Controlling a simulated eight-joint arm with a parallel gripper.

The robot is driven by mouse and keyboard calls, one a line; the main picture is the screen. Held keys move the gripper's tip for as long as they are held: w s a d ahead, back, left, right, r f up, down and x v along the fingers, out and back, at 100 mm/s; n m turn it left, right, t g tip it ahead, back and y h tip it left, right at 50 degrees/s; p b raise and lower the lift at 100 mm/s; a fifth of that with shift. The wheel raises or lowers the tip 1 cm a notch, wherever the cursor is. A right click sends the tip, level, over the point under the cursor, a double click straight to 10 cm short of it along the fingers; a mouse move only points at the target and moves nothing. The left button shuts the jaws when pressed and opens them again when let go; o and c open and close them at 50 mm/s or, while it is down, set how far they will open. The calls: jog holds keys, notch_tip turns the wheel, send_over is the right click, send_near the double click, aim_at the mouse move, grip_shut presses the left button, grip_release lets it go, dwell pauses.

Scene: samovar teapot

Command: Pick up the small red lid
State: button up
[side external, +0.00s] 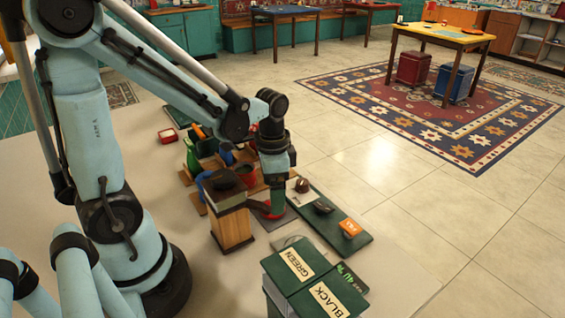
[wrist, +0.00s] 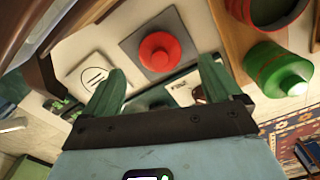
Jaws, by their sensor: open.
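The small red lid (wrist: 160,52) is round with a raised knob. It lies on a dark grey square pad (wrist: 136,38) in the wrist view. My gripper (wrist: 161,66) is open, its two green fingers spread to the left and right of the lid in the picture, with nothing held. I cannot tell how far the fingertips are above it. In the side view, my gripper (side external: 277,211) points down close to the red lid (side external: 262,208), which is partly hidden by the finger and a wooden box.
A wooden box with a dark top (side external: 230,212) stands close left of my gripper. Boxes labelled GREEN (side external: 296,264) and BLACK (side external: 327,300) stand in front. A dark green board (side external: 327,222) with small items lies to the right. A green and red container (wrist: 275,72) is nearby.

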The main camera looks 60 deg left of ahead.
jog(key=shift+s+a+f, duration=0.1)
jog(key=shift+f, duration=1.75)
jog(key=c, duration=1.1)
